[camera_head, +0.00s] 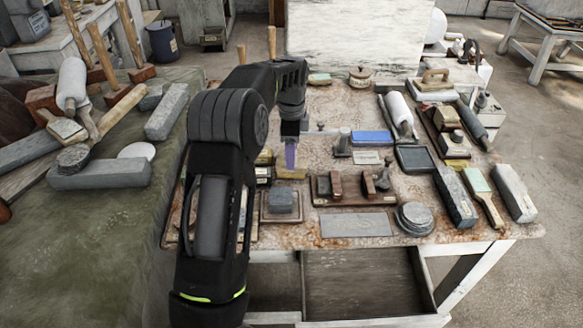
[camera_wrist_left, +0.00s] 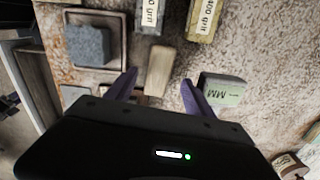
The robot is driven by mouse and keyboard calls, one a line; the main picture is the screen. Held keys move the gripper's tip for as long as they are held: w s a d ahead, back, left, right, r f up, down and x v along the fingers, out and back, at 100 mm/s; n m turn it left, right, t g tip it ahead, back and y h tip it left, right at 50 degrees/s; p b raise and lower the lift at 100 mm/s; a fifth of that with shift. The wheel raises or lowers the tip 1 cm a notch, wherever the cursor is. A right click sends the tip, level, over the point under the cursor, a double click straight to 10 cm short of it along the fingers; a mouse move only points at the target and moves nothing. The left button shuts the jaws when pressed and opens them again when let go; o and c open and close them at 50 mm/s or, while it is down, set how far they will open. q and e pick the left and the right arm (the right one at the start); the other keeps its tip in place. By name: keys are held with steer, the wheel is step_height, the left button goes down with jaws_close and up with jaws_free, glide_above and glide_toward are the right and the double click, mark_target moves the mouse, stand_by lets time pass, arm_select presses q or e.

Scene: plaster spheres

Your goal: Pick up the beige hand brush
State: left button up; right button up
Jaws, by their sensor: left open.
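A beige, smooth, tapered piece that looks like the hand brush (camera_wrist_left: 160,68) lies on the worktable in the left wrist view. In the head view the beige brush (camera_head: 291,174) shows just below my gripper, partly hidden. My left gripper (camera_head: 290,156) comes down over it from above, with purple fingers. In the left wrist view the fingers of my left gripper (camera_wrist_left: 158,84) are apart, one on each side of the beige piece. I cannot tell whether they touch it. My right gripper is not in view.
A grey block on a tray (camera_head: 280,203) stands close by; a green block (camera_wrist_left: 222,90) lies beside the right finger. Grit-labelled blocks (camera_wrist_left: 203,18) lie beyond. A wooden rack (camera_head: 350,188) stands to the right. The rusty table (camera_head: 290,232) is crowded, with little free room.

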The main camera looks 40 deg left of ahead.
arm_select(q)
step_height(320, 180, down, 5)
steer(key=shift+r+p, duration=0.2)
steer(key=shift+p, duration=0.45)
steer(key=shift+c, duration=0.4)
jaws_close()
